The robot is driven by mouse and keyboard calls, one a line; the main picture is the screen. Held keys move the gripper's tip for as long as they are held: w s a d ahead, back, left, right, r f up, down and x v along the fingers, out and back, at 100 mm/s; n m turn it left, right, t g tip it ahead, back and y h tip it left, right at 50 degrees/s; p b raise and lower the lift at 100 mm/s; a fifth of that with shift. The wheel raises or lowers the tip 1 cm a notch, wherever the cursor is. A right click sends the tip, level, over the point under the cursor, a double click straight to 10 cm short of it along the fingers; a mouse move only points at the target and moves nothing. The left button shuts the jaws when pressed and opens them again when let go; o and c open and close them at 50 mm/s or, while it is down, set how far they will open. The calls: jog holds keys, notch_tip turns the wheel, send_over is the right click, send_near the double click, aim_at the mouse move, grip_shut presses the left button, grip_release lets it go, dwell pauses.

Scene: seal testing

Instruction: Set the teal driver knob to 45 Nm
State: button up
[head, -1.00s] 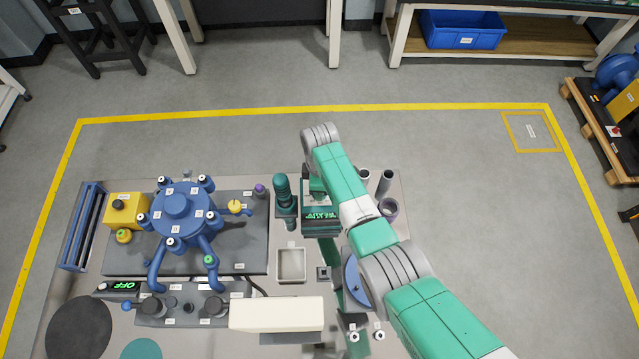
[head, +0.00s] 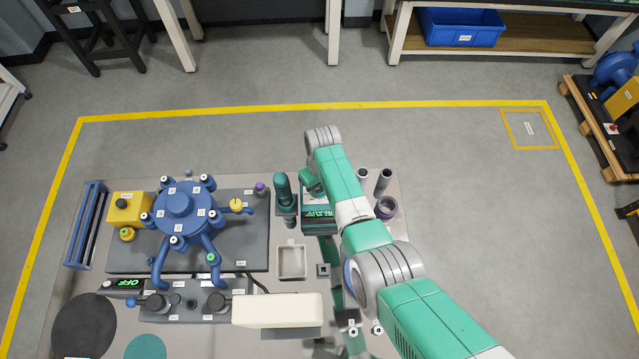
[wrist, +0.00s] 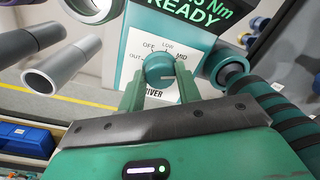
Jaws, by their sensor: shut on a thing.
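The teal driver knob (wrist: 160,68) is a round knob on a white dial panel in the wrist view. Labels around it read OFF, LOW and MID, with one partly covered starting OUT. A pale mark shows low on its face; I cannot tell the exact setting. My gripper (wrist: 161,84) is shut on the knob, one green finger at each side. The driver display (wrist: 200,15) above reads READY, with a cut-off number ending in Nm. In the head view my gripper (head: 311,184) is at the driver unit (head: 320,222), and the knob is hidden.
A teal driver tool (head: 283,188) stands upright just left of the unit. Grey tubes (head: 384,180) and a purple ring (head: 386,207) stand to the right. A blue pump (head: 182,208) with several fittings fills the left. A square tray (head: 291,262) lies in front.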

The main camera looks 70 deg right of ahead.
jog(key=shift+m, duration=1)
jog(key=o, duration=1)
jog(key=shift+c, duration=0.2)
notch_tip(320, 180, up, 8)
jog(key=p, duration=0.3)
jog(key=shift+s+d, duration=0.1)
jog(key=shift+s, duration=0.05)
